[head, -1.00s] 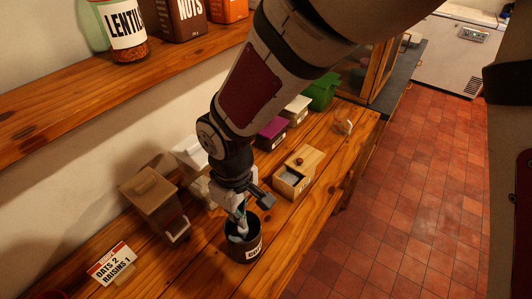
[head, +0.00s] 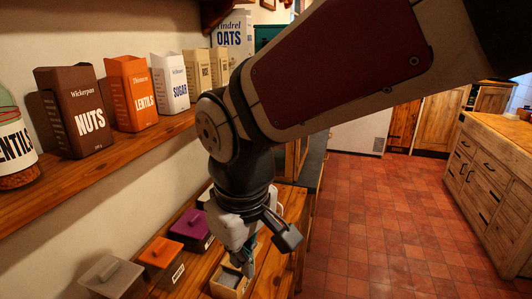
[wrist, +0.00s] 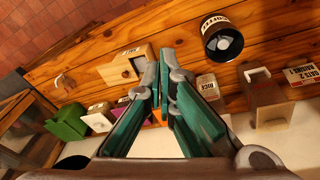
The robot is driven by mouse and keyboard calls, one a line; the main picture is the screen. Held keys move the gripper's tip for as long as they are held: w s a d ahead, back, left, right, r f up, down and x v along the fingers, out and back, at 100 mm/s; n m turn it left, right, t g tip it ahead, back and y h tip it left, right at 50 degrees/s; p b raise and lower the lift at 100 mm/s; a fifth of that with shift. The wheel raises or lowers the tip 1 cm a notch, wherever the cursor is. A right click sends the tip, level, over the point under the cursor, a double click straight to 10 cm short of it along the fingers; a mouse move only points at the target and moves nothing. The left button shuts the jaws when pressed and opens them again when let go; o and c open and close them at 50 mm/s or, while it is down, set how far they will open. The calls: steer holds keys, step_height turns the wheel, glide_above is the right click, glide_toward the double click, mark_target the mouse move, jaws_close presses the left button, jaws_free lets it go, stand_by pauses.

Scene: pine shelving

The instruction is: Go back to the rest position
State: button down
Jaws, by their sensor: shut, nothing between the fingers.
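My gripper (head: 247,264) hangs below my bent arm in the head view, above the front part of the lower shelf board, in front of an open wooden box (head: 228,291). In the wrist view its teal-lined fingers (wrist: 165,68) come together at the tips with nothing between them. A dark canister (wrist: 212,22) with a white label stands apart from the fingers on the board in the wrist view, with a pale object inside. The wooden box also shows in the wrist view (wrist: 118,71), left of the fingertips.
Purple (head: 191,232), orange (head: 160,254) and grey (head: 112,279) lidded bins line the lower board. Packets, including nuts (head: 75,110) and lentils (head: 132,92), and a jar (head: 14,150) stand on the upper shelf (head: 120,150). Tiled floor (head: 385,215) is open at right, before a wooden cabinet (head: 490,190).

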steer(key=s+d+r+m+t, duration=0.1)
steer(key=s+d+r+m, duration=0.2)
steer(key=d, duration=0.8)
steer(key=s+d+r+m+t, duration=0.2)
steer(key=d+m, duration=0.5)
steer(key=d, duration=0.5)
steer(key=shift+s+r+t, duration=0.3)
steer(key=shift+s+r, duration=0.2)
steer(key=shift+s, duration=0.2)
